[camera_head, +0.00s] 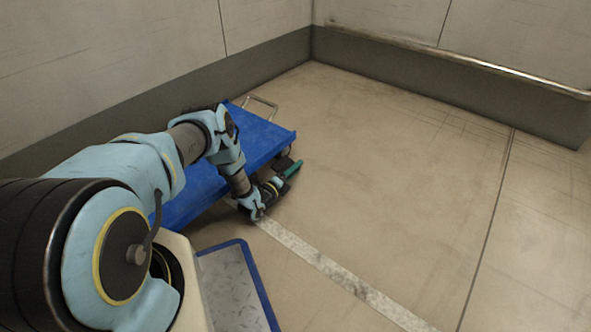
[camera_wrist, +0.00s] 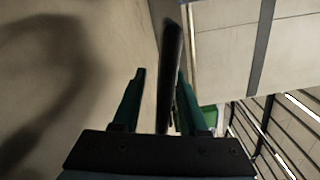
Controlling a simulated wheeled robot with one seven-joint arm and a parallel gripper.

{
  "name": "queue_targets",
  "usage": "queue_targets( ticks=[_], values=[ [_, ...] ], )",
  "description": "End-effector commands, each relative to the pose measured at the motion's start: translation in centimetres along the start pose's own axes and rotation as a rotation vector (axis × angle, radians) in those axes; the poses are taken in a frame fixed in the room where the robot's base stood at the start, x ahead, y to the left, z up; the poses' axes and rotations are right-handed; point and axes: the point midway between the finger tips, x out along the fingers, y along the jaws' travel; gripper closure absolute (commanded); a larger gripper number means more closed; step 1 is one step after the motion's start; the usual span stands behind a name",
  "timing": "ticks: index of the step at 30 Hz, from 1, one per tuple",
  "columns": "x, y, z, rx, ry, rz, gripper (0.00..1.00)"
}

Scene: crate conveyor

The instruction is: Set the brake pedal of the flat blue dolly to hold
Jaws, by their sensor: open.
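The flat blue dolly (camera_head: 262,140) stands along the left wall in the head view, partly hidden behind my arm. My gripper (camera_head: 292,171) is low beside the dolly's right edge, its teal fingers open. In the wrist view the open gripper (camera_wrist: 162,78) has a dark narrow bar (camera_wrist: 171,55) between its fingers, nearer the right one; it appears to be the brake pedal, seen edge-on. In the head view a small dark piece (camera_head: 283,162) shows between the dolly's edge and the gripper. The pedal's position cannot be told.
A grey plate with a blue rim (camera_head: 262,287) is in front of the dolly. A pale strip (camera_head: 330,268) crosses the floor. A wall with a rail (camera_head: 470,65) bounds the right back. The floor right of the dolly is clear.

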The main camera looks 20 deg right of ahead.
Motion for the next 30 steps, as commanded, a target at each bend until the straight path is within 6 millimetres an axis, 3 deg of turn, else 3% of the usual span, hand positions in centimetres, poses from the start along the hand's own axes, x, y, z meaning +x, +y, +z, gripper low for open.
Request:
queue_targets(
  ticks=[8, 21, 30],
  values=[
    [-1.1, -0.2, 0.0, -0.001, 0.000, 0.001, 0.57],
    [-9.2, -0.2, 0.0, -0.001, 0.001, 0.003, 0.57],
    [-10.9, 0.0, 0.0, 0.000, 0.000, 0.000, 0.57]
  ],
)
